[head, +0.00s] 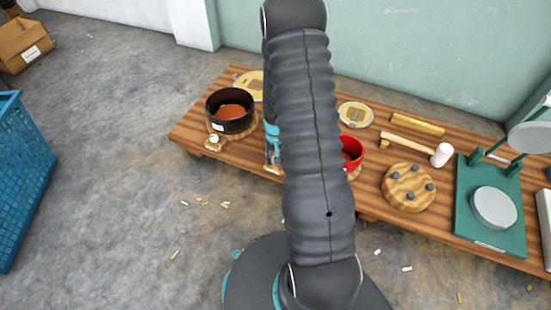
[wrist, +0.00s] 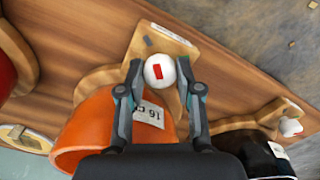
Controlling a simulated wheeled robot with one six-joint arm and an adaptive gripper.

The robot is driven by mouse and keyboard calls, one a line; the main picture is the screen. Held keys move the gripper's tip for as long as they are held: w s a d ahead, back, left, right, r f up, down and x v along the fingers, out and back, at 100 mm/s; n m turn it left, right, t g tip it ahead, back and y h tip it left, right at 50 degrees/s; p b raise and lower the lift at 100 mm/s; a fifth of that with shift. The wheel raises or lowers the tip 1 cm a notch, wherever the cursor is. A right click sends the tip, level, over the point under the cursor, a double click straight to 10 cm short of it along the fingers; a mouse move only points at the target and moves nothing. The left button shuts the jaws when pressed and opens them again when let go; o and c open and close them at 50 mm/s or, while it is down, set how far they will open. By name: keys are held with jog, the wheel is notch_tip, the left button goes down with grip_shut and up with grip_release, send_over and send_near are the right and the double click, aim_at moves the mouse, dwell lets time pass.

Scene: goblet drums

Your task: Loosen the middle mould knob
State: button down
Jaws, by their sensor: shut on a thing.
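The middle mould is an orange round vessel (wrist: 95,130) with a white label reading "16 C", the rest hidden by a finger. Its knob (wrist: 158,78) is round and white with a red mark, on a wooden block (wrist: 148,42) beside the vessel. My gripper (wrist: 160,69) is shut on this knob, one fingertip on each side. In the head view my arm hides the orange mould, and only part of my gripper (head: 272,150) shows at the arm's left edge.
A black mould (head: 231,112) with its own white knob (head: 214,139) stands left on the wooden bench (head: 250,150). A red mould (head: 352,152) stands right of my arm. Further right are a mallet (head: 441,155), a wooden disc with dark pegs (head: 408,187) and a green stand (head: 475,225).

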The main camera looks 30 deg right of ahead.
jog(key=shift+s+a+f+n, duration=0.1)
jog(key=shift+s+n, duration=0.15)
jog(key=shift+n, duration=0.35)
jog(key=c, duration=1.1)
grip_release()
jog(key=shift+o, duration=0.2)
jog(key=shift+w, duration=0.1)
jog(key=shift+w+r, duration=0.1)
jog(key=shift+r, duration=0.5)
notch_tip(320, 180, up, 11)
